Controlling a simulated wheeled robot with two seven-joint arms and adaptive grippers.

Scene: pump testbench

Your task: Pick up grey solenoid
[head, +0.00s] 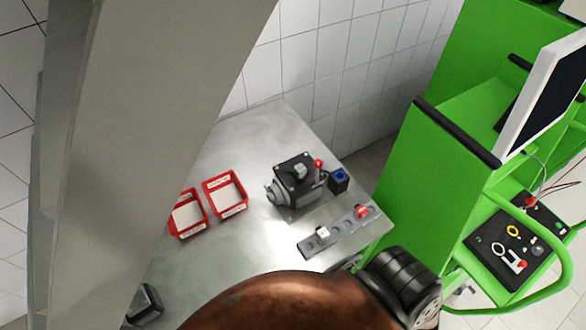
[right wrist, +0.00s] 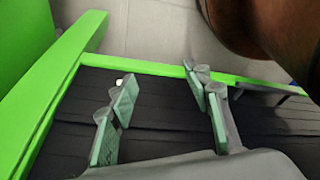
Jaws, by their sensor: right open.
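A pale grey-white solenoid-like block (head: 322,233) sits toward the left end of a grey holder strip (head: 335,231) on the metal table. A red piece (head: 361,211) sits toward the strip's right end. Behind the strip stands a dark pump unit (head: 296,181), with a small grey block (head: 300,171) on top. I cannot tell for sure which grey block is the solenoid. My right gripper (right wrist: 163,95) is open and empty in the right wrist view, with no solenoid between its fingers. My left gripper is not recognisable in either view.
Two red trays (head: 226,194) (head: 188,214) stand left of the pump. A blue-topped block (head: 339,179) stands right of it. A green cart (head: 430,160) with a monitor (head: 545,90) is at the right. The right wrist view shows green framing (right wrist: 60,95) around a dark ribbed surface (right wrist: 165,138).

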